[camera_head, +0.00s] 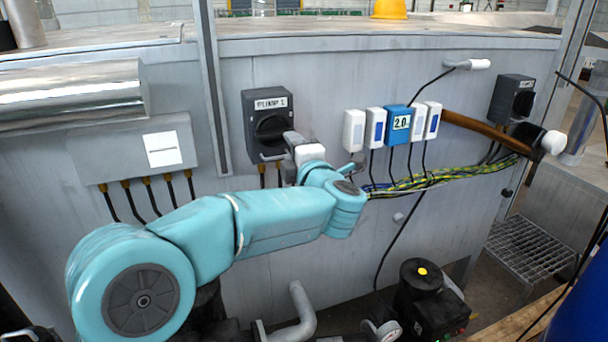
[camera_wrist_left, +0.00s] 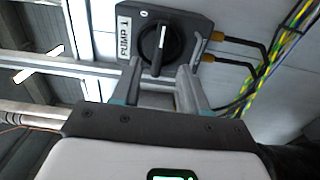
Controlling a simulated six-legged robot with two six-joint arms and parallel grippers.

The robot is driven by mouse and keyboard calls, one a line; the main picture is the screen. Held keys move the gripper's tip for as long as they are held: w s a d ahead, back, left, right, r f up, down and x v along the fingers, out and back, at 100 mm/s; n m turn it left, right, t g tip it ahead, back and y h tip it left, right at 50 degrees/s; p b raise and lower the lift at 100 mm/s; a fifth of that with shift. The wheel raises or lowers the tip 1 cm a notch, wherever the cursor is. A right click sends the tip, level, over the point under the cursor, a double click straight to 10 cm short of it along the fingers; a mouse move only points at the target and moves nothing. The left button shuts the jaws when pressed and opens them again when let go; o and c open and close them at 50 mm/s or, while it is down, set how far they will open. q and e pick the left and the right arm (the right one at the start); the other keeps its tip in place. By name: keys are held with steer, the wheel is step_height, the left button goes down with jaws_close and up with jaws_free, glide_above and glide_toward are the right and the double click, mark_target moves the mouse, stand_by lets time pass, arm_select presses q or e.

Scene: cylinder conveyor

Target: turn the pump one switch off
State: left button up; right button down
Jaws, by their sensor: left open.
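The pump one switch is a dark grey box labelled PUMP 1 (camera_head: 257,102) with a round black rotary knob. In the left wrist view the switch box (camera_wrist_left: 193,22) is upper centre, and the bar of its knob (camera_wrist_left: 160,46) lies parallel to the label. My left gripper (camera_head: 276,148) is at the lower right of the knob in the head view. In the left wrist view its fingers (camera_wrist_left: 158,78) are open, with the near end of the bar between the tips. I cannot tell whether they touch it. My right gripper is not in view.
Several small white boxes and a blue box marked 2.0 (camera_head: 397,122) hang right of the switch. Yellow-green cables (camera_head: 430,181) run below them. Another dark switch box (camera_head: 511,97) is far right. A grey junction box (camera_head: 135,150) is on the left. A black pump (camera_head: 428,300) stands below.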

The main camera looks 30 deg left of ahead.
arm_select(q)
steer(key=b+v, duration=0.1)
steer(key=v, duration=0.6)
steer(key=shift+a, duration=0.1)
